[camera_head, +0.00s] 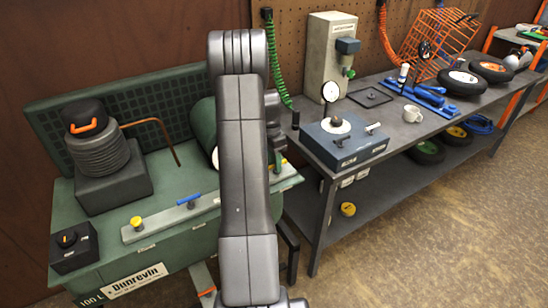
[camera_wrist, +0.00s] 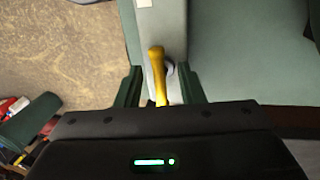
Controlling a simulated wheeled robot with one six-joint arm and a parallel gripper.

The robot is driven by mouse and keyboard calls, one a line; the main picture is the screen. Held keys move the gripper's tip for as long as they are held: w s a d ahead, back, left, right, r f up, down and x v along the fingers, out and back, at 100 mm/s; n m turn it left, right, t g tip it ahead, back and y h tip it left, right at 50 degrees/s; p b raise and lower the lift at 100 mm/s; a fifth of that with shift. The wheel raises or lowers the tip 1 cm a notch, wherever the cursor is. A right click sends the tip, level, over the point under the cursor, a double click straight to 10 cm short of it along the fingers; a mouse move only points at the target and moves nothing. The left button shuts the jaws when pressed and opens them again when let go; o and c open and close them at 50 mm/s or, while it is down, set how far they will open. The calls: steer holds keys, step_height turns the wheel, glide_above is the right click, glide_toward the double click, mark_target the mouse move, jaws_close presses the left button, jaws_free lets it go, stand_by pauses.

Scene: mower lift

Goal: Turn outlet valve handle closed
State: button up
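A yellow lever handle (camera_wrist: 156,60) stands on a grey bar (camera_wrist: 148,20) in the wrist view. My gripper (camera_wrist: 160,74) is open, with one green-grey finger on each side of the handle and a visible gap to each. In the head view a yellow piece (camera_head: 275,169) shows at the right end of the grey bar, partly hidden by my arm. A blue lever handle (camera_head: 189,199) and a yellow knob (camera_head: 136,222) sit further left on the bar. I read no label saying which is the outlet valve.
The bar lies on a green compressor (camera_head: 180,235) with a black ribbed pump (camera_head: 103,155) and a copper pipe (camera_head: 158,127). A grey workbench (camera_head: 395,125) with a blue gauge box (camera_head: 345,150) stands to the right. Open floor (camera_head: 430,240) lies in front.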

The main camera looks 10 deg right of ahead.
step_height(320, 180, up, 14)
steer(key=w+a+b, duration=0.1)
steer(key=w, duration=0.1)
steer(key=shift+w+f, duration=0.25)
steer(key=f, duration=0.4)
steer(key=s+f, duration=0.1)
steer(key=f, duration=0.4)
steer(key=s+d+f+p, duration=0.1)
steer(key=f, duration=0.3)
steer(key=shift+s+f, duration=0.25)
steer(key=shift+f, duration=0.05)
